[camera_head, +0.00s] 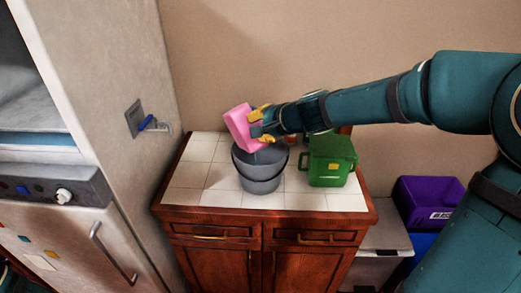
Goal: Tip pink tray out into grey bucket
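The pink tray (240,128) is held tilted steeply on its side above the grey bucket (261,186), over its back left part. My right gripper (262,127), on the arm from the right, has its yellow fingers at the tray's right side and is shut on it. The bucket stands upright on the white tiled cabinet top. Its inside is partly hidden by the tray and gripper, and I cannot tell what is in it or in the tray. My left gripper is not in view.
A small brown-orange object (291,140) is behind the bucket. A purple bin (430,201) is right of the cabinet. The tiles (205,178) left of the bucket are clear.

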